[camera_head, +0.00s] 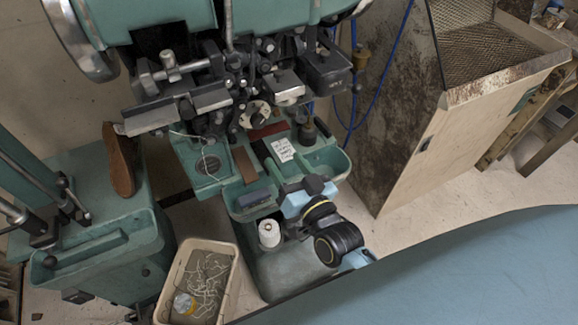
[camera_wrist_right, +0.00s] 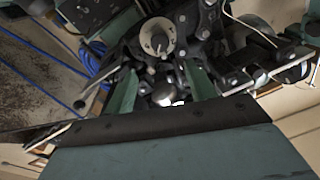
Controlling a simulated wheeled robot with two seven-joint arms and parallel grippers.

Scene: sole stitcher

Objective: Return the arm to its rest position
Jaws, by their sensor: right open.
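My right arm comes up from the lower middle of the head view. Its right gripper (camera_head: 303,188) is open, with nothing visible in it, low in front of the green sole stitcher (camera_head: 155,18). It is over or beside the machine's green tray (camera_head: 335,163); I cannot tell if they touch. The fingertips are hard to make out. In the right wrist view, the stitcher's dark mechanism and round dial (camera_wrist_right: 156,42) fill the upper middle. My left gripper is not in view.
A white thread spool (camera_head: 269,234) stands close left of my right arm. A bin with loose thread (camera_head: 232,262) is on the floor. A brown sole (camera_head: 121,160) leans at left. A stained cabinet (camera_head: 400,130) stands at right. Bare floor shows between the cabinet and my arm.

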